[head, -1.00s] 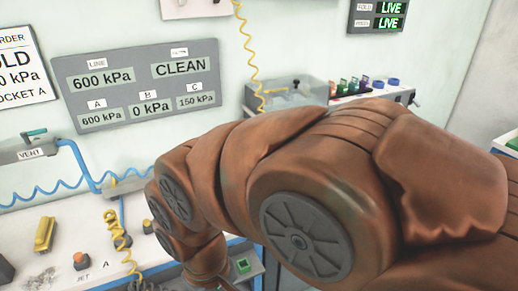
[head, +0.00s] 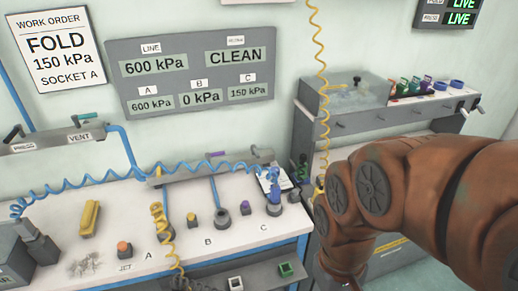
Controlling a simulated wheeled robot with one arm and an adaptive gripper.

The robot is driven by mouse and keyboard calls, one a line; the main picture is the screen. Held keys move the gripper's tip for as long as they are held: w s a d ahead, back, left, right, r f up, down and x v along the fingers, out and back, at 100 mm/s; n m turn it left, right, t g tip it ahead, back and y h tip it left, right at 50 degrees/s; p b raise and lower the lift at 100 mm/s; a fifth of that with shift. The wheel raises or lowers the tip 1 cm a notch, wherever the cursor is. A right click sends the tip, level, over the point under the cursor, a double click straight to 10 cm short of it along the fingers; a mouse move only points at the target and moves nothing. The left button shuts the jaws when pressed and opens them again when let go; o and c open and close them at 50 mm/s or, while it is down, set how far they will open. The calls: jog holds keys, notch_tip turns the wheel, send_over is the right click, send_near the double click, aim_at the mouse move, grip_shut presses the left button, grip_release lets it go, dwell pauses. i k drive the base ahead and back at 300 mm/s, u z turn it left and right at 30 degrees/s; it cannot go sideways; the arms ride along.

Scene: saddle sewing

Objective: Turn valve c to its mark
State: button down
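Label C (head: 264,228) is on the white bench, right of labels A and B. Behind it stand a grey socket with a blue fitting (head: 273,197) and a smaller one with a purple top (head: 245,208). A grey rail (head: 210,168) behind them carries a small purple part (head: 234,152); I cannot tell whether this is valve c, and no mark is readable. The wall panel (head: 190,68) reads 600 kPa at A, 0 kPa at B and 150 kPa at C. My brown arm comes in from the right and bends down; my gripper is outside the picture.
A work order sign (head: 57,50) reads FOLD, 150 kPa, socket A. PRESS and VENT levers (head: 80,118) are at left. Blue and yellow coiled hoses (head: 160,220) cross the bench. A second bench (head: 400,110) with a clear box stands at right.

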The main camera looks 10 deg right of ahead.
aim_at(254, 151)
jog(key=u, duration=0.55)
jog(key=k, duration=1.3)
jog(key=z, duration=0.15)
jog(key=i, duration=0.65)
jog(key=z, duration=0.6)
jog(key=i, duration=0.8)
jog(key=u, duration=0.6)
jog(key=i, duration=0.6)
jog(key=u, duration=0.55)
